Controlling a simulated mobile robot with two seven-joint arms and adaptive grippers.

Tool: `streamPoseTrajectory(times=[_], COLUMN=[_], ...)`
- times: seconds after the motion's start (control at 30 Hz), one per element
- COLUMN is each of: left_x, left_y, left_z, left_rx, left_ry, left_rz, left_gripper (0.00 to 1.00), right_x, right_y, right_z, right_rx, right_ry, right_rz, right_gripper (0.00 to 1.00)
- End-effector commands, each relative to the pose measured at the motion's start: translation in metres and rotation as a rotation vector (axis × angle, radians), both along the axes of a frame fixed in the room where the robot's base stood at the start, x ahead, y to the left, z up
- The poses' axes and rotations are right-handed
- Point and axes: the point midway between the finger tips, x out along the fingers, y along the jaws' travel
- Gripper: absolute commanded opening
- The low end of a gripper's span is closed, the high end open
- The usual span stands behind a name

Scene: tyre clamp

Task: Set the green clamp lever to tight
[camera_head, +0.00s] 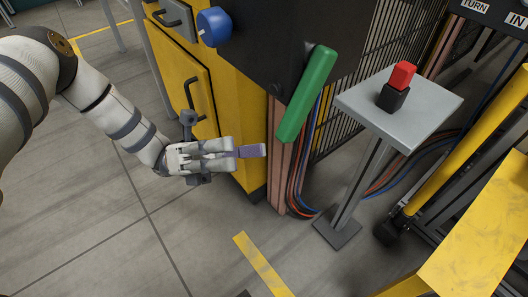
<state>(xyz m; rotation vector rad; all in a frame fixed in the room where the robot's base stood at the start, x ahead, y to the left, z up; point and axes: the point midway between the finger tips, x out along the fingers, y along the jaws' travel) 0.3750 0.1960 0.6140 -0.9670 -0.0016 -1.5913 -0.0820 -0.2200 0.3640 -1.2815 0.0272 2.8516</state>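The green clamp lever (307,95) is a long rounded bar on the front of a dark panel (270,45). It slants, with its upper end to the right and its lower end to the left. My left gripper (255,151) comes in from the left, with its purple-grey fingertips together and nothing seen between them. The tips point right and show just left of and below the lever's lower end, with a gap between them in the picture. The lever's pivot and any tight or loose marks cannot be made out. My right gripper is out of view.
A blue knob (214,27) sits on the machine left of the lever. A yellow cabinet (195,90) stands behind my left gripper. A grey pedestal (435,110) with a red button (402,75) stands right of the lever. Cables (300,190) hang below. Floor at lower left is clear.

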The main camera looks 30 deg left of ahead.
Motion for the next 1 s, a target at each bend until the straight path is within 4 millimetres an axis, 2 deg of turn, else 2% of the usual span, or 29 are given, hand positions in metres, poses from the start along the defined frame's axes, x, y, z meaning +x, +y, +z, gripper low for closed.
streamPoseTrajectory(times=[0.07, 0.17, 0.5, 0.7, 0.97, 1.0], left_x=[0.007, 0.009, 0.012, 0.014, 0.015, 0.015], left_y=[0.015, 0.010, -0.055, -0.074, -0.077, -0.077], left_z=[0.005, 0.020, 0.073, 0.086, 0.087, 0.087], left_rx=[-0.055, -0.074, -0.070, -0.068, -0.067, -0.067], left_ry=[-0.013, -0.021, -0.020, -0.019, -0.018, -0.018], left_rz=[0.022, 0.023, 0.019, 0.020, 0.021, 0.021], left_gripper=[0.38, 0.38, 0.38, 0.38, 0.38, 0.34], right_x=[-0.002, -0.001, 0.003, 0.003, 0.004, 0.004], right_y=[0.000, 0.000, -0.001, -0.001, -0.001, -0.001], right_z=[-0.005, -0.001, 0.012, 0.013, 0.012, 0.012], right_rx=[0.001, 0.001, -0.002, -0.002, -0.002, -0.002], right_ry=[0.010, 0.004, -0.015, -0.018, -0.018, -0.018], right_rz=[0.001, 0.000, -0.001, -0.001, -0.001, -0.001], right_gripper=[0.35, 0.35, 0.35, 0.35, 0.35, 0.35])
